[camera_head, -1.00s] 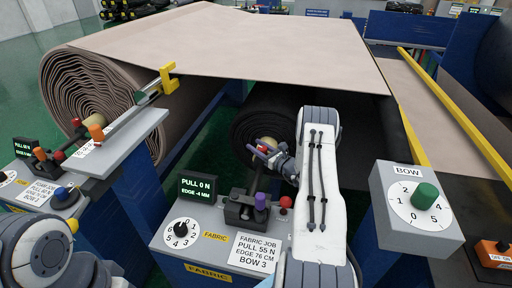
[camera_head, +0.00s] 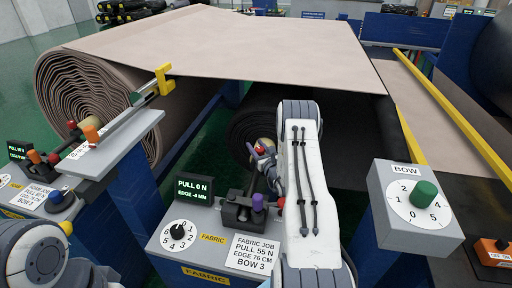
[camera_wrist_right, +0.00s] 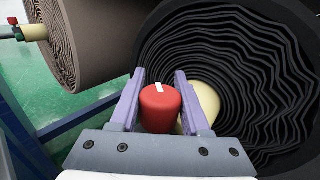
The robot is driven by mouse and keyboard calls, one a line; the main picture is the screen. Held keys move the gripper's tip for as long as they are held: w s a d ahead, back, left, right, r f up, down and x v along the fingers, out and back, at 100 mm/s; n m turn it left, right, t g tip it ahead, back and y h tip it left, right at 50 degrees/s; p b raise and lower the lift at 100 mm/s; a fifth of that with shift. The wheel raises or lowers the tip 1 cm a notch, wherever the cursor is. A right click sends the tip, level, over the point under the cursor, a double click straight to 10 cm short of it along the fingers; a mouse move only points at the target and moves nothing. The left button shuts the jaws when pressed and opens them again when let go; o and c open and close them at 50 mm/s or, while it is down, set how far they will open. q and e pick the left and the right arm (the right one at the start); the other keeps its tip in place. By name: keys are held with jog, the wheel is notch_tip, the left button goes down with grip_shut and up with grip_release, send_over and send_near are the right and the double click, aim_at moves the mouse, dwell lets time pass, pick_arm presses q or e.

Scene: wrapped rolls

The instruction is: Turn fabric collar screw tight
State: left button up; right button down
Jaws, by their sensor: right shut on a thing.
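The fabric collar screw is a red knob (camera_wrist_right: 160,108) with a white mark on top, in front of the cream core end (camera_wrist_right: 206,103) of the dark roll (camera_wrist_right: 240,60). My right gripper (camera_wrist_right: 160,92) has its two purple fingers on either side of the knob and is shut on it. In the head view the right gripper (camera_head: 262,154) is small at the roll's core, and the red knob (camera_head: 260,149) shows just between its fingers. My left arm shows at the lower left, but its gripper is not in view.
The fabric console (camera_head: 215,240) stands in front, with a display (camera_head: 194,189) reading PULL 0 N and EDGE -4 MM, and a dial (camera_head: 180,231). A bow box (camera_head: 415,205) with a green knob is at the right. A beige roll (camera_head: 80,95) is at the left.

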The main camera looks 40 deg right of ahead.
jog(key=shift+c, duration=1.9)
grip_release()
jog(key=shift+r, duration=0.1)
notch_tip(320, 180, up, 4)
jog(key=shift+r+b, duration=0.1)
jog(key=shift+b, duration=0.55)
jog(key=s+d+r+b, duration=0.2)
jog(key=s+d+r, duration=0.3)
jog(key=s, duration=0.5)
jog(key=shift+s+d+r, duration=0.15)
jog(key=shift+d+r, duration=0.1)
jog(key=shift+r, duration=0.6)
